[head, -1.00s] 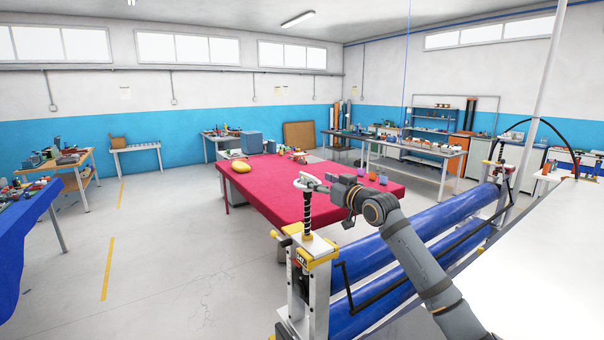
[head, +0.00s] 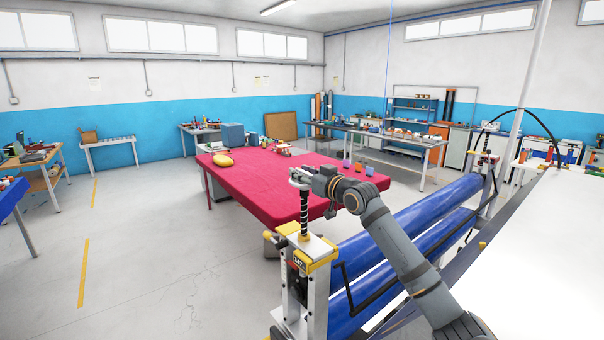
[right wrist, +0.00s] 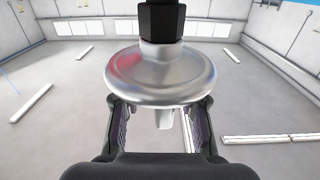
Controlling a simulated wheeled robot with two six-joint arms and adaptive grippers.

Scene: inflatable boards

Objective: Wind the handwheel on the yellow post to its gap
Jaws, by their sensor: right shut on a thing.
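The yellow-capped post (head: 310,249) stands at the front left end of the blue rollers in the head view. A black threaded spindle (head: 305,213) rises upright from its top. The silver handwheel (head: 299,174) sits at the top of the spindle. In the right wrist view the handwheel (right wrist: 160,75) is a shiny round disc under a dark shaft. My right gripper (head: 308,178) is at the handwheel, and its two fingers (right wrist: 160,115) are shut on it, one on each side. The gap is not clearly visible. My left gripper is not in view.
Blue rollers (head: 425,217) run from the post to a far post at right. A red-covered table (head: 262,185) stands behind the post. A white sheet surface (head: 530,260) fills the right.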

